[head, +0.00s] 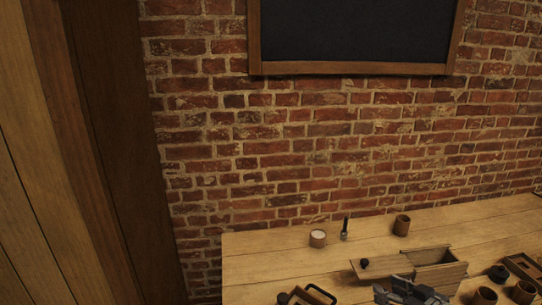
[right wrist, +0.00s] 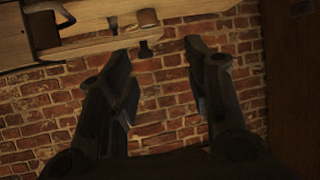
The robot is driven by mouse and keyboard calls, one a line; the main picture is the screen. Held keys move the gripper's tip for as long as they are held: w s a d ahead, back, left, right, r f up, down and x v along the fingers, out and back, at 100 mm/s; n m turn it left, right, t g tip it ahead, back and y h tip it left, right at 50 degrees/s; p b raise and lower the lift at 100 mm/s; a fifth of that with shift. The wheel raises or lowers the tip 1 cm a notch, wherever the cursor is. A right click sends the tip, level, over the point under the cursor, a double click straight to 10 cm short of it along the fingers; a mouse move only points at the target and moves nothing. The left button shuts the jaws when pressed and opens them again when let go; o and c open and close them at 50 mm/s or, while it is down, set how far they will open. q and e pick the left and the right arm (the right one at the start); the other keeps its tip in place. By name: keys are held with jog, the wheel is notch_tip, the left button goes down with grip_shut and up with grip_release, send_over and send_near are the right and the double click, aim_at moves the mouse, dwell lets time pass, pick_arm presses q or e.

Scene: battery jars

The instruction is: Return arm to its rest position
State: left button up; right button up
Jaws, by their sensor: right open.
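My right gripper (head: 412,293) shows at the bottom edge of the head view, in front of the wooden box on the table. In the right wrist view its two dark fingers (right wrist: 160,62) stand wide apart with nothing between them; brick wall shows through the gap. The right arm behind the gripper is mostly cut off by the frame. My left gripper is not in either view.
The wooden table (head: 290,262) holds an open wooden box (head: 440,257), a dark knob (head: 365,262), a pale-topped cup (head: 317,238), a dark upright item (head: 344,229) and a brown cup (head: 402,225). Several cups crowd the lower right. A brick wall (head: 300,150) stands behind.

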jog(key=s+a+f+g+h, duration=0.1)
jog(key=s+a+f+g, duration=0.2)
jog(key=s+a+f, duration=0.5)
jog(key=s+a+f+g+h, duration=0.1)
jog(key=s+a+f+g, duration=0.15)
jog(key=s+a, duration=0.7)
jog(key=s+d+r+m+g+h, duration=0.1)
jog(key=s+d+m+g+h, duration=0.15)
jog(key=s, duration=0.95)
notch_tip(320, 180, down, 28)
jog(key=s+r+n+g+b, duration=0.1)
jog(key=g, duration=0.1)
jog(key=s+d+f, duration=0.2)
jog(key=s+f, duration=0.6)
jog(key=f, duration=0.1)
jog(key=s+d+f+g+b, duration=0.1)
jog(key=s+f, duration=0.7)
jog(key=s, duration=0.1)
jog(key=shift+d+f, duration=0.35)
jog(key=shift+f, duration=0.05)
